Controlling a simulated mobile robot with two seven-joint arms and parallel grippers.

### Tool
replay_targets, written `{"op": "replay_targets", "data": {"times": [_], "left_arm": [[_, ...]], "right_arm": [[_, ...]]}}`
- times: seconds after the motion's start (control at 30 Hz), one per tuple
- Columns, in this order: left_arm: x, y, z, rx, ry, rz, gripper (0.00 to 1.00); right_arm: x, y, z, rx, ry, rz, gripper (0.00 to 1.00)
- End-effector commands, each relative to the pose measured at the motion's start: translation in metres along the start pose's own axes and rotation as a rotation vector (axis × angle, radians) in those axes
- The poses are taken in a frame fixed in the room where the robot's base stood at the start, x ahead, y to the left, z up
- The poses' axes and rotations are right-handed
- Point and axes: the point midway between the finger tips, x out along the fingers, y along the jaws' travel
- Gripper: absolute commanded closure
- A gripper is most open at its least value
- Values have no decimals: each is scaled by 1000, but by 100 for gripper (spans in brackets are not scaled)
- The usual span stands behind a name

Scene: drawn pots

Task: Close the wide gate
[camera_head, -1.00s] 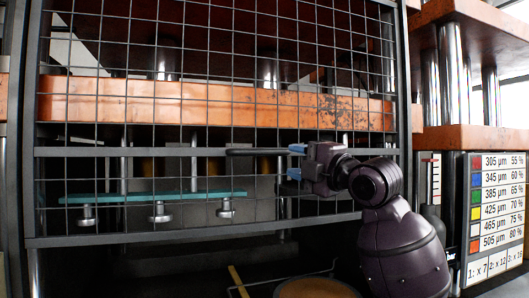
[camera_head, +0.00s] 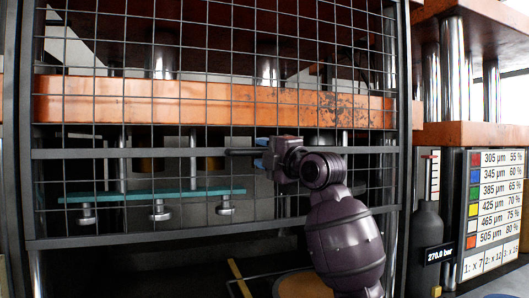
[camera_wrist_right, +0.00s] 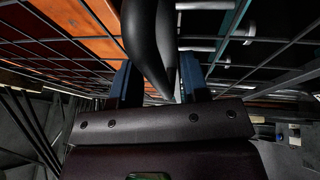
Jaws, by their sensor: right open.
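The wide gate is a wire mesh panel in a dark metal frame (camera_head: 90,153) that fills much of the head view. A black bar handle (camera_head: 238,152) sits on its middle rail. The handle also shows in the right wrist view (camera_wrist_right: 150,35), reaching between the fingers. My right gripper (camera_head: 259,152) has its blue fingers spread, one above and one below the handle's right end. In the wrist view the right gripper (camera_wrist_right: 160,85) is open, with the handle between its fingers; I cannot tell whether they touch it. My left gripper is in neither view.
Behind the mesh are an orange press beam (camera_head: 200,103) and a teal plate (camera_head: 150,196) with round metal knobs. At the right stand a dark gas bottle (camera_head: 427,235) and a colour-coded sign (camera_head: 497,215). A round tan top (camera_head: 303,285) is low in front.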

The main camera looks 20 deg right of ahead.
Motion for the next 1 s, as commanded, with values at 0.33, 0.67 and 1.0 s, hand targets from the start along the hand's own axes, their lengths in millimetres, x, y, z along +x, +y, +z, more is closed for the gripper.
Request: {"op": "replay_targets", "data": {"times": [0.33,0.67,1.0], "left_arm": [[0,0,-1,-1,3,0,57],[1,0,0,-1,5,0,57],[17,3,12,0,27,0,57]], "right_arm": [[0,0,0,0,0,0,100],[-1,-3,0,-1,0,-1,100],[-12,-67,-4,-5,-1,-9,100]]}}
